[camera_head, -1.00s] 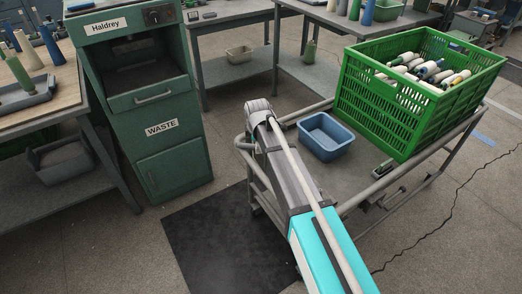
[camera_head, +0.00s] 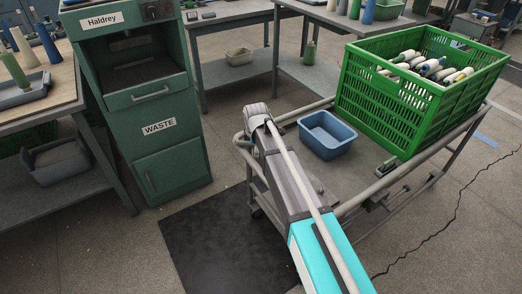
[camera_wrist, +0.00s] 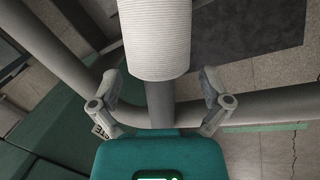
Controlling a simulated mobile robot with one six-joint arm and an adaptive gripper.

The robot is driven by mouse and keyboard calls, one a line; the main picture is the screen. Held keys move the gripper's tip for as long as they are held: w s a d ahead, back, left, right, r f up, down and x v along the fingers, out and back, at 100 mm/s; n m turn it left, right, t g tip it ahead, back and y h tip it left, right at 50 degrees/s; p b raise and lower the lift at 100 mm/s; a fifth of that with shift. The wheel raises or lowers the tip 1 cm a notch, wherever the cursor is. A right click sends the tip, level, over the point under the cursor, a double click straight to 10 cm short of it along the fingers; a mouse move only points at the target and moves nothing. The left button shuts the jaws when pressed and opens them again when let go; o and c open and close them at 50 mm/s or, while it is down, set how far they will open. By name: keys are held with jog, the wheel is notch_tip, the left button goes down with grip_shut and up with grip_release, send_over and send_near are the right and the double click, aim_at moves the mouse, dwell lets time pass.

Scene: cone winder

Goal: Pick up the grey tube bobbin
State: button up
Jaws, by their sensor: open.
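In the wrist view, a bobbin with ribbed off-white winding (camera_wrist: 156,40) and a bare grey tube (camera_wrist: 160,103) comes down from the top edge. It matches a grey tube bobbin. My gripper (camera_wrist: 161,88) is open, with one finger on each side of the bare tube and a clear gap on both sides. The tube's lower end reaches the teal gripper body. The far end of the bobbin is cut off by the frame. What supports it cannot be seen.
The cart's pipe rail (camera_wrist: 265,103) runs behind my fingers. On the cart stand a blue bin (camera_head: 327,136) and a green crate (camera_head: 385,115) holding several bobbins. The green waste cabinet (camera_head: 160,150) stands left. A dark mat (camera_head: 215,245) lies on open floor.

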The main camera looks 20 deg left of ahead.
jog(key=shift+w+f, duration=0.15)
jog(key=shift+f, duration=0.3)
dwell(0.3)
jog(key=c, duration=1.2)
jog(key=shift+r, duration=0.2)
jog(key=shift+c, duration=0.2)
jog(key=shift+w+p+v, duration=0.25)
jog(key=shift+p+v, duration=0.8)
jog(key=shift+p, duration=0.05)
jog(key=s+d+r+p, duration=0.7)
jog(key=d+r+p, duration=0.3)
jog(key=d, duration=0.2)
jog(key=shift+r, duration=0.35)
jog(key=shift+a, duration=0.1)
